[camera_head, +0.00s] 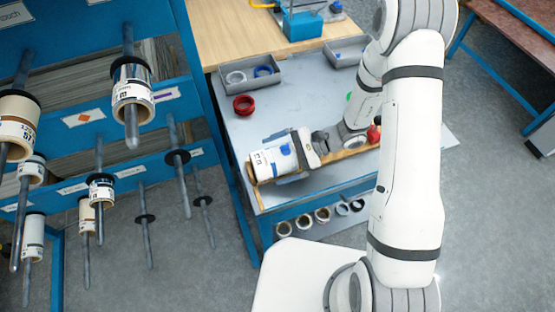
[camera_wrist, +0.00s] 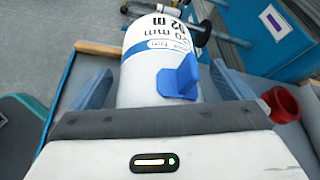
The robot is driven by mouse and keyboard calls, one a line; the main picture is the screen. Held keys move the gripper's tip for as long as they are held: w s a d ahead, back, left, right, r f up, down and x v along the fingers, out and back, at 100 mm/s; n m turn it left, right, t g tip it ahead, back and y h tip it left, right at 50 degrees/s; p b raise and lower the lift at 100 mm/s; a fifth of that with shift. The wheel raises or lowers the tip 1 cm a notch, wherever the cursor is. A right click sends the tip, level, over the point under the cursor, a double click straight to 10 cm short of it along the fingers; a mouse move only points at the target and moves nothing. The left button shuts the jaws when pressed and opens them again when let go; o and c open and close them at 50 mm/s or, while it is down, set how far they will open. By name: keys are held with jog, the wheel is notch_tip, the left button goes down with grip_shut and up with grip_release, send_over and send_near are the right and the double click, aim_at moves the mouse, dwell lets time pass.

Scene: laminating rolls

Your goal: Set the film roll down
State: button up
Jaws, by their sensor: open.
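The film roll (camera_head: 268,163) is white with printed labels and lies on its side at the front left part of the grey bench top (camera_head: 300,110), by the wooden edge strip. In the wrist view the roll (camera_wrist: 150,62) lies between the two blue fingers, with a blue tab on its near side. My gripper (camera_head: 283,163) is open around the roll, one finger on each side. In the wrist view a gap shows beside the left finger, and contact with the right finger cannot be told.
A red ring (camera_head: 243,104) and a grey tray (camera_head: 250,76) with rings stand behind the roll. A second tray (camera_head: 345,50) is further right. The blue rack (camera_head: 190,90) with several rolls on pegs is close on the left. Several rolls sit on the lower shelf.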

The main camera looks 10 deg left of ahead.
jog(key=shift+c, duration=0.2)
jog(key=c, duration=1.3)
jog(key=shift+r, duration=0.1)
jog(key=shift+c, duration=0.2)
